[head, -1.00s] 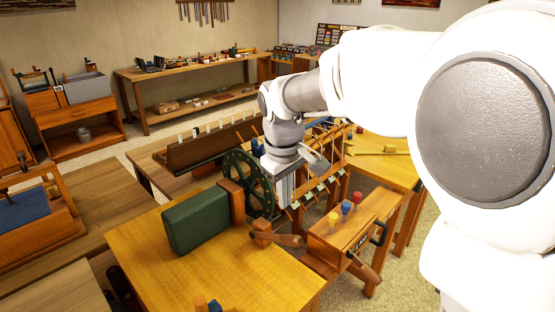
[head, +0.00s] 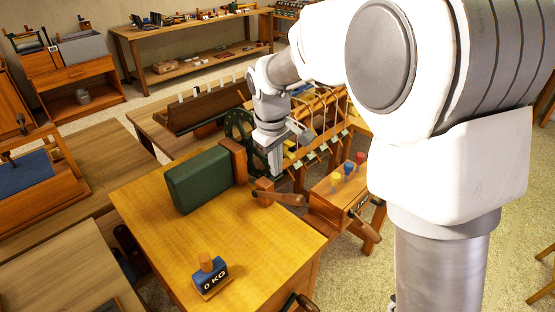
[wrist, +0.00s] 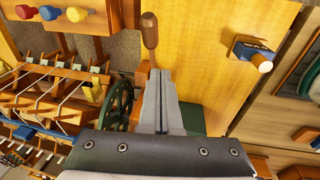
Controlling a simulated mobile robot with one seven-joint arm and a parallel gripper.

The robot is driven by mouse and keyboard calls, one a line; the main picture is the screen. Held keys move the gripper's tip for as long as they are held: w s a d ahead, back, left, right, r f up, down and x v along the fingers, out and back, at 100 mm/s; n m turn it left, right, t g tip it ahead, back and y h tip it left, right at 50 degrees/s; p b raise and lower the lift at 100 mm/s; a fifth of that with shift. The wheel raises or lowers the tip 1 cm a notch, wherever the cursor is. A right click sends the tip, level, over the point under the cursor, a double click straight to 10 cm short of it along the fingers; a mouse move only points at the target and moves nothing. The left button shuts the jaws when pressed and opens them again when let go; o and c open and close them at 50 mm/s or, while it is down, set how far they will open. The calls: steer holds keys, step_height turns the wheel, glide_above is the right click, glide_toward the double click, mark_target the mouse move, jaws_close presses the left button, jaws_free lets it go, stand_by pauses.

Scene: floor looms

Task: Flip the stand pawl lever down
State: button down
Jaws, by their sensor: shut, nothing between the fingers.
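A brown wooden lever handle (head: 290,198) lies nearly level, extending from a small wooden block at the right edge of the yellow table (head: 240,240). I take it to be the stand pawl lever. It also shows in the wrist view (wrist: 149,30), just beyond my fingertips. My gripper (head: 275,172) points down, shut and empty, behind the lever in the head view. The shut fingers show in the wrist view (wrist: 160,74). I cannot tell whether they touch the lever. The gripper partly hides the green wheel (head: 236,124).
A green block (head: 200,180) stands on the table left of my gripper. A wooden box with coloured knobs (head: 335,190) is to the right. The loom frame (head: 320,145) is behind. The table's middle is clear.

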glide_above(288, 198)
steer(key=a, duration=0.3)
step_height(288, 198, down, 6)
steer(key=shift+s+d+f, duration=0.2)
steer(key=shift+d+f, duration=0.5)
steer(key=shift+d, duration=0.25)
steer(key=shift+d+f, duration=0.4)
steer(key=shift+f, duration=0.15)
steer(key=shift+f, duration=0.1)
